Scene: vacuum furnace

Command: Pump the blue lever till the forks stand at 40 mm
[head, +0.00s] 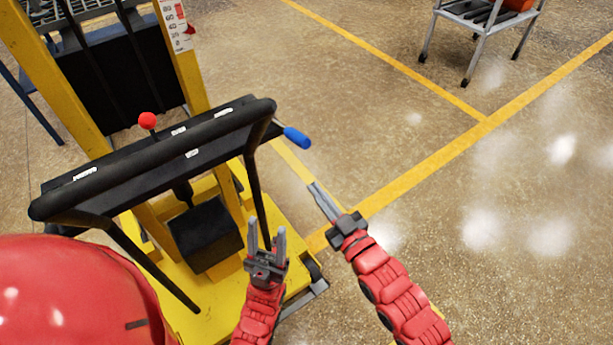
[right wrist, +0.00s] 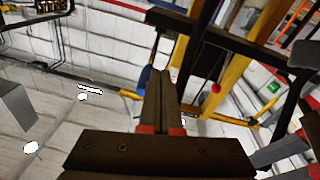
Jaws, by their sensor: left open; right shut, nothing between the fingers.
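The blue lever grip (head: 297,138) sticks out at the right end of the black handle frame on the yellow lift. My right gripper (head: 316,188) is shut and empty, just below and right of the grip, apart from it in the head view. In the right wrist view, a blue piece (right wrist: 145,76) shows partly hidden behind the shut fingers (right wrist: 160,75). My left gripper (head: 267,230) is open and empty in front of the lift's base. The height scale (head: 175,18) is on the mast with a red pointer (head: 190,29); its exact reading is too small to tell. The forks are not clearly visible.
The black handle bar (head: 160,152) crosses the lift's front, with a red knob (head: 148,120) behind it. The yellow base (head: 200,318) lies below. A grey cart (head: 480,40) stands at the back right. The floor right of the lift is clear.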

